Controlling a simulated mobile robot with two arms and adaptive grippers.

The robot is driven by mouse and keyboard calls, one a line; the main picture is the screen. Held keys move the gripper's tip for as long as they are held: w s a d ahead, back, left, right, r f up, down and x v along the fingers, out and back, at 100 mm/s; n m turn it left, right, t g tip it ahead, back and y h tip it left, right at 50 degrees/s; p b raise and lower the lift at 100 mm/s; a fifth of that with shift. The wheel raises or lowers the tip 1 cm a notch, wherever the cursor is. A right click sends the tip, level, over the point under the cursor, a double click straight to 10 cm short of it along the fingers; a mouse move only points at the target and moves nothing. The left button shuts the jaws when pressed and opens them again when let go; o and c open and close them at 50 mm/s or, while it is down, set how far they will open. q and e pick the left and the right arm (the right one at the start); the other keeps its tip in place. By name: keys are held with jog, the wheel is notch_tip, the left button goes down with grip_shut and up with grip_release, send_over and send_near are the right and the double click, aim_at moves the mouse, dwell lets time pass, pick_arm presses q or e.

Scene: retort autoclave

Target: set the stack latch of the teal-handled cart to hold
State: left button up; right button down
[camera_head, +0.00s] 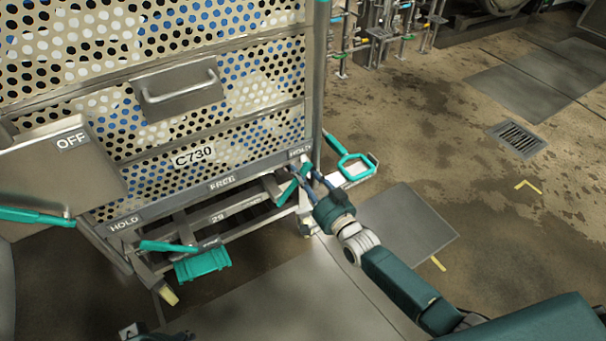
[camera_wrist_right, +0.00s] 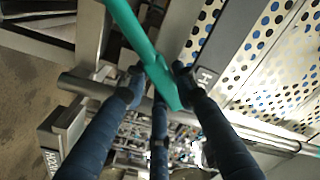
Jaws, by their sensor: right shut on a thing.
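The cart carries a perforated stack marked C730 (camera_head: 195,156). Its lower rail (camera_head: 190,197) reads HOLD at the left, FREE in the middle and HOLD at the right. A teal lever (camera_head: 287,193) stands at the right end of this rail, tilted, just below the right HOLD label (camera_head: 299,152). My right gripper (camera_head: 306,178) is shut on this lever. In the right wrist view the teal lever (camera_wrist_right: 133,30) runs down between the dark fingers (camera_wrist_right: 158,85), its end between the fingertips.
A teal loop handle (camera_head: 356,168) sits right of the gripper. Another teal lever (camera_head: 167,246) and a teal pedal-like part (camera_head: 203,263) are low at the left. A panel marked OFF (camera_head: 60,165) stands at the left. The floor at right is open, with a drain (camera_head: 516,137).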

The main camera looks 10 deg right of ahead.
jog(key=c, duration=1.3)
grip_release()
jog(key=shift+d+f, duration=0.1)
jog(key=shift+d, duration=0.05)
jog(key=shift+c, duration=0.2)
jog(key=v, duration=1.2)
